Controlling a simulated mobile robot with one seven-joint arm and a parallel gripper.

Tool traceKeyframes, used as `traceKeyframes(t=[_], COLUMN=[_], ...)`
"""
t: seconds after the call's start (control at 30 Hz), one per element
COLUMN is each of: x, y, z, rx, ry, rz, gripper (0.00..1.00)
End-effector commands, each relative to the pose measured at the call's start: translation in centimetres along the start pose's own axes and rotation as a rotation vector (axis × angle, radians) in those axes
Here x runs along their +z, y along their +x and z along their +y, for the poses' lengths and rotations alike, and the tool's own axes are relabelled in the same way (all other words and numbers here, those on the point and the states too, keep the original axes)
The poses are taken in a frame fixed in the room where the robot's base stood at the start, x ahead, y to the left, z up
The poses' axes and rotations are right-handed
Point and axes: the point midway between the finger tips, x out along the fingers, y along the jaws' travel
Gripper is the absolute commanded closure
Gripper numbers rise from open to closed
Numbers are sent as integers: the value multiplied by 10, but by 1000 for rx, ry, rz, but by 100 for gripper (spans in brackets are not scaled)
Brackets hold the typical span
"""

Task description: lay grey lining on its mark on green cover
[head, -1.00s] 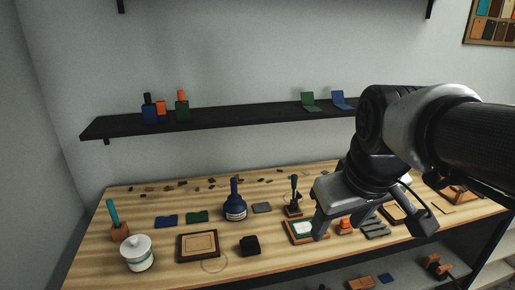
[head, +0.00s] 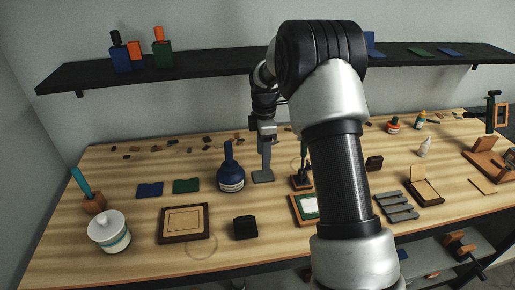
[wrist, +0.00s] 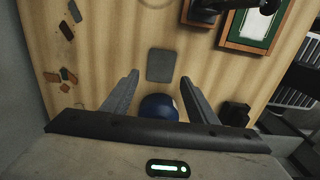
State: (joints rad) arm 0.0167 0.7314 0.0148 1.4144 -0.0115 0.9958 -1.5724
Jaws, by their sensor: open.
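The grey lining (head: 263,176) lies flat on the table, right of a blue bottle; it also shows in the wrist view (wrist: 161,65). My gripper (head: 265,163) points down at the lining. In the wrist view its fingers (wrist: 160,79) are open and empty, with the lining just beyond the tips, between their lines. How high the tips are above it I cannot tell. A green cover with a white rectangle sits in a brown frame (head: 293,211), partly hidden by my arm; its green border (wrist: 238,33) shows in the wrist view. Another flat green piece (head: 186,186) lies at left.
The blue bottle (head: 230,176) stands close left of my gripper. A dark stamping tool (head: 302,180) stands on the right, partly behind my arm. A black block (head: 245,228) and a brown framed tray (head: 163,226) are at the front. A black shelf (head: 210,67) crosses the wall.

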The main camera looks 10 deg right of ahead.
Motion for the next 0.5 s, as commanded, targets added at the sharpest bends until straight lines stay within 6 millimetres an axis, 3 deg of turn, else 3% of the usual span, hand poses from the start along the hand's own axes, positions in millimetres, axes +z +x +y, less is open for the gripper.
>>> traceKeyframes(t=[0.27, 0.5], x=[0, 0], y=[22, 57], z=[-1, -1], rx=[-1, -2], ry=[0, 2], rz=[-1, 0], gripper=[47, 47])
